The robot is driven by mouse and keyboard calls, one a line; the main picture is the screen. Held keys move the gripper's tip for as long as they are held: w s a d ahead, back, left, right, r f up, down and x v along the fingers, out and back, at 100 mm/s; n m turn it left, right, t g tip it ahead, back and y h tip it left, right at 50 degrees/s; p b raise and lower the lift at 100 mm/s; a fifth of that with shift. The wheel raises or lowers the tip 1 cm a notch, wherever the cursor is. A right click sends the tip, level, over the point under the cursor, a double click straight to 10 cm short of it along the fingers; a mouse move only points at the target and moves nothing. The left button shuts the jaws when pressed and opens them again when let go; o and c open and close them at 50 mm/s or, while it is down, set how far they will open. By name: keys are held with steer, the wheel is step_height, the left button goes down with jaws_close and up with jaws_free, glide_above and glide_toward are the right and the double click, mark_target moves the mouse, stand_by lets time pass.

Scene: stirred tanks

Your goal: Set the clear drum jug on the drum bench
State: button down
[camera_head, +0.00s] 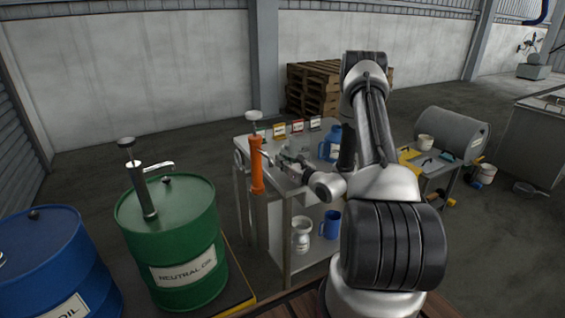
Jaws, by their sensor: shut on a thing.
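My gripper (287,163) is over the left part of a grey metal bench (288,215), which I take for the drum bench. It is shut on a pale, see-through thing (297,146), which seems to be the clear drum jug. The jug is small in view and partly covered by my gripper. I cannot tell whether its base touches the bench top.
An orange hand pump (256,165) stands close left of my gripper. A blue jug (332,142) and small labelled cards (297,126) are on the bench. A green drum (172,240) and blue drum (55,265) stand left. A lower shelf holds a white jug (302,235) and blue jug (330,224).

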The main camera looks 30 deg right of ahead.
steer(key=c, duration=1.6)
jaws_free()
steer(key=shift+f, duration=0.1)
steer(key=shift+o, duration=0.2)
steer(key=shift+s+d, duration=0.1)
steer(key=shift+s, duration=0.15)
steer(key=v, duration=1.1)
steer(key=shift+s, duration=0.25)
steer(key=shift+d, duration=0.1)
